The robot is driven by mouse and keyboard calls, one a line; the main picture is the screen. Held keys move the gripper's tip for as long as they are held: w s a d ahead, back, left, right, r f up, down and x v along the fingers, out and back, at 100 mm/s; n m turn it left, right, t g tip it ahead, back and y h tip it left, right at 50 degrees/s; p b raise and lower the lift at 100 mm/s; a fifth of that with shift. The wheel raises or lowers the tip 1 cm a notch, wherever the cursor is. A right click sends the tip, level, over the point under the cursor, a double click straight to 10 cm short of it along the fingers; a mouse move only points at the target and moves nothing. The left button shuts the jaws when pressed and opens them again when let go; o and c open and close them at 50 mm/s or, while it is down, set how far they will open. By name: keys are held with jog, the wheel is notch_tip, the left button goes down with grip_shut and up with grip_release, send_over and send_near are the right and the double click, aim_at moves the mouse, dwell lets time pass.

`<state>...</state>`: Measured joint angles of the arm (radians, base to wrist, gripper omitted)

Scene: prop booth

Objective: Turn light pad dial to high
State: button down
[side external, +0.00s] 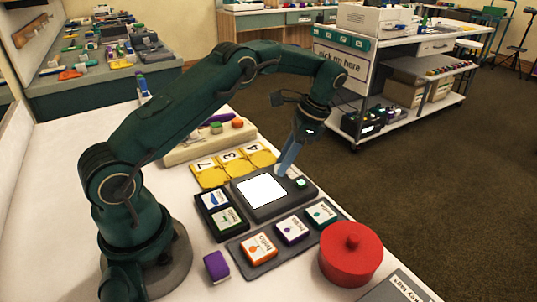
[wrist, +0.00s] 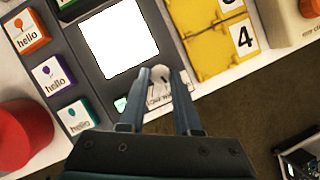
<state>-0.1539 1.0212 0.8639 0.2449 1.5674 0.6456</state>
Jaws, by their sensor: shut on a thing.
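The light pad is a dark grey box (side external: 243,205) with a lit white square on top, on the white table. It also shows in the wrist view (wrist: 88,22), with its lit square (wrist: 115,40). The pale dial (wrist: 159,76) sits on the pad beside that square, partly covered by my fingers. A small label by it is too blurred to read in full. My gripper (wrist: 161,90) points down at the dial with one finger on each side, shut on it. In the side view my gripper (side external: 285,165) hides the dial. A small green square (side external: 301,183) lies near it.
Yellow number cards (side external: 232,162) lie behind the pad. A dark tray of "hello" blocks (side external: 259,249) is in front. A red round pot (side external: 350,255) stands at the front right. The table edge is close on the right.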

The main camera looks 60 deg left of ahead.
jog(key=n, duration=0.2)
jog(key=n+h, duration=0.1)
jog(key=n, duration=0.1)
jog(key=shift+w+a+n+g+h, duration=0.1)
jog(key=shift+a+n+g+h, duration=0.1)
jog(key=shift+n+g+h, duration=0.1)
jog(key=n, duration=0.2)
jog(key=n+h, duration=0.1)
jog(key=n, duration=0.1)
jog(key=shift+a+h, duration=0.15)
jog(key=shift+h, duration=0.15)
jog(key=shift+n, duration=0.3)
jog(key=c, duration=0.6)
grip_release()
jog(key=shift+r, duration=0.1)
